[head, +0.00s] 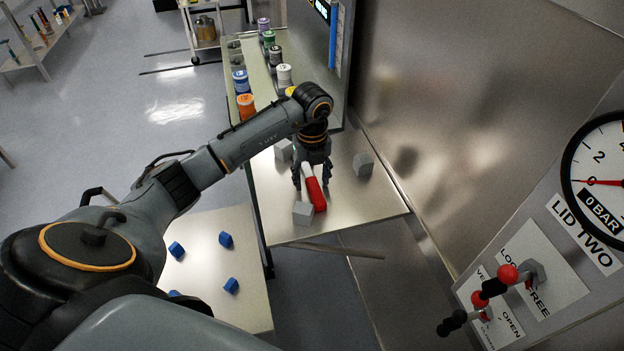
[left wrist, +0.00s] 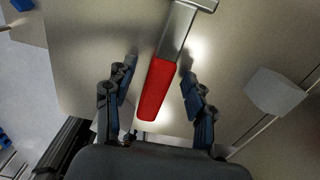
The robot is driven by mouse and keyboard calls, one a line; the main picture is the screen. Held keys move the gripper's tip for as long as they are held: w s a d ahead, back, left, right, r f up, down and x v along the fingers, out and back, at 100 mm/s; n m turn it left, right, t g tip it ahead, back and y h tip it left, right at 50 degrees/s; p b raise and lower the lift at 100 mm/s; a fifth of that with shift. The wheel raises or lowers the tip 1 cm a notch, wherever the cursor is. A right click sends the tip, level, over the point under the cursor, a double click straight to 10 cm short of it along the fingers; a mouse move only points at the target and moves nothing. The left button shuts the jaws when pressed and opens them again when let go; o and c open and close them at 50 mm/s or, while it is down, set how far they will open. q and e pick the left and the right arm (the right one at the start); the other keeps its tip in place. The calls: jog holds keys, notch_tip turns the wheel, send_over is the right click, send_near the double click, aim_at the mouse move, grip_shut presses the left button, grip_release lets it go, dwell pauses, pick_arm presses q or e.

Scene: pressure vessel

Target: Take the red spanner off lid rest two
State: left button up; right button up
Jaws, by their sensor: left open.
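The red spanner (head: 317,195) lies on the metal shelf (head: 345,205), which I take to be lid rest two. Its red handle (left wrist: 156,92) and grey shaft (left wrist: 178,32) show in the left wrist view. My left gripper (head: 312,180) points down over the spanner. Its fingers are open, one on each side of the red handle, with visible gaps between handle and fingers in the left wrist view (left wrist: 160,92). In the head view the gripper hides part of the spanner. My right gripper is not in view.
Coloured cans, such as an orange one (head: 247,107), line the bench behind. A gauge (head: 602,175) and red-and-black levers (head: 493,288) are on the right panel.

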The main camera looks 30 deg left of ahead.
pick_arm(q)
jog(key=shift+f, duration=0.15)
grip_shut()
jog(key=shift+w, duration=0.1)
